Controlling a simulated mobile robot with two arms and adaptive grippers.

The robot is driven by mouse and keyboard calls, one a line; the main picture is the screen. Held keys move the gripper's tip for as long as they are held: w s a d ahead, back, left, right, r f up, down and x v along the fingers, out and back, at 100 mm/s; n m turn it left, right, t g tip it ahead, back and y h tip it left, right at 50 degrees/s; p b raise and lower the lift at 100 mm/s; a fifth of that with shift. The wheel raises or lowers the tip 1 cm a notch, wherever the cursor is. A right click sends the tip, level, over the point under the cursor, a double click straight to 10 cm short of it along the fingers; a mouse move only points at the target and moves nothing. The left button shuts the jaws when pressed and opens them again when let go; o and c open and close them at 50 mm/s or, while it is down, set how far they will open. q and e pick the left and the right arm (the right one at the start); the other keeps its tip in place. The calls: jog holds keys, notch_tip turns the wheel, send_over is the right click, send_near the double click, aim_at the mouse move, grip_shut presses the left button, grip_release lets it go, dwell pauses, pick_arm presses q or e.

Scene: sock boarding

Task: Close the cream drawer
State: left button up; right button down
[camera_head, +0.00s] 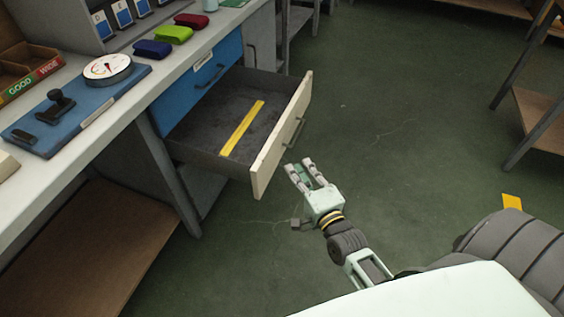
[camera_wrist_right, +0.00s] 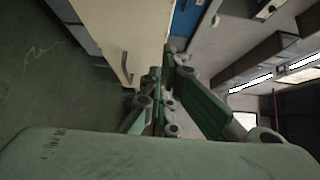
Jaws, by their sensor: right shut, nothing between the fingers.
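The cream drawer (camera_head: 266,164) stands pulled out from under the workbench, below a shut blue drawer (camera_head: 198,88). Its grey inside shows, with a yellow strip (camera_head: 242,128) lying on the bottom. Its dark bar handle (camera_head: 294,132) is on the outer face. My right gripper (camera_head: 304,166) is shut and empty, just outside the cream front and near the handle, with a small gap seeming to remain. In the right wrist view the cream front (camera_wrist_right: 125,28) and its handle (camera_wrist_right: 126,68) show beyond the fingers (camera_wrist_right: 155,80). My left gripper is not in view.
The workbench top (camera_head: 112,128) holds a blue board (camera_head: 75,115) with a round dial (camera_head: 107,68), and red, green and blue folded pieces. A lower wooden shelf (camera_head: 90,250) is at left. Green floor (camera_head: 400,130) is open to the right.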

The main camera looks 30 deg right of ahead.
pick_arm(q)
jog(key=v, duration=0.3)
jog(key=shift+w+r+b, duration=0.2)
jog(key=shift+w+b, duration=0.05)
jog(key=shift+b, duration=0.1)
pick_arm(e)
jog(key=w, duration=0.1)
jog(key=w+a, duration=0.1)
jog(key=w, duration=0.1)
jog(key=w+a, duration=0.1)
jog(key=w, duration=0.1)
jog(key=shift+w+a, duration=0.2)
